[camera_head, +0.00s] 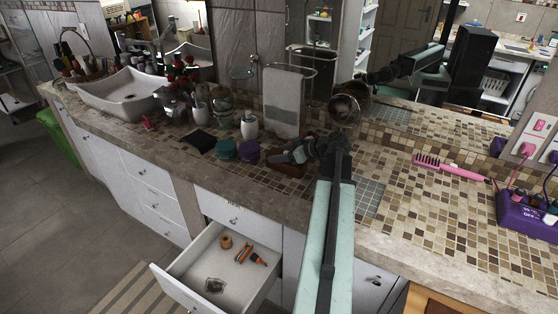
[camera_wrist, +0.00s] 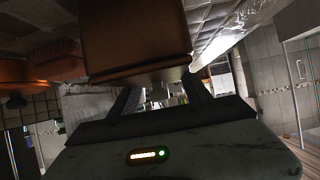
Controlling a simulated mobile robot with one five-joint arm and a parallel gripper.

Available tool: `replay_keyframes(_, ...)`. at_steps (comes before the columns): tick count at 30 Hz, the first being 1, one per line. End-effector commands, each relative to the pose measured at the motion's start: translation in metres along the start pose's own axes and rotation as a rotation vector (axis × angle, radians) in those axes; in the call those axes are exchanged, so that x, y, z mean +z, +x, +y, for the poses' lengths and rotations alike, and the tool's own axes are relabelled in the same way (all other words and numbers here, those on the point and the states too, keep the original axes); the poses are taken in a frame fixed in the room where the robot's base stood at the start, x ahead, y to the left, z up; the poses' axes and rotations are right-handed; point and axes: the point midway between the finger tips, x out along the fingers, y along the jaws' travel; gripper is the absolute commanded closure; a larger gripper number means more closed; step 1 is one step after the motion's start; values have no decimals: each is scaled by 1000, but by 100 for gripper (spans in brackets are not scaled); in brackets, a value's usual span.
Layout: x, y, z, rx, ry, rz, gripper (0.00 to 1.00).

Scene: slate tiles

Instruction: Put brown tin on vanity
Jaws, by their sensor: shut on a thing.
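My gripper (camera_head: 300,152) reaches over the middle of the vanity's tiled top (camera_head: 405,190). In the wrist view, my gripper (camera_wrist: 162,100) is shut on the brown tin (camera_wrist: 135,40), which fills the upper middle of the picture. In the head view, the brown tin (camera_head: 287,168) shows only in part, dark brown beside and below the jaws, low over the counter. The jaws and wrist hide the rest of it. I cannot tell whether its base touches the tiles.
A teal jar (camera_head: 226,149), a purple jar (camera_head: 249,152) and a white dispenser (camera_head: 249,125) stand left of my gripper. A pink brush (camera_head: 450,166) lies right. An open drawer (camera_head: 222,275) juts out below. Tiles right of my arm are mostly clear.

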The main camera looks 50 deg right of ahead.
Motion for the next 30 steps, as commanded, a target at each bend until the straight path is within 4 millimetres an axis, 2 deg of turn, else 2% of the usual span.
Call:
replay_keyframes(1,9,4,1,2,2,1,100)
replay_keyframes(11,10,1,3,5,3,1,100)
replay_keyframes(12,9,0,3,6,3,0,36)
replay_keyframes(14,9,0,3,6,3,0,22)
replay_keyframes(25,5,-5,3,7,4,0,22)
replay_keyframes(30,2,-42,3,10,7,0,22)
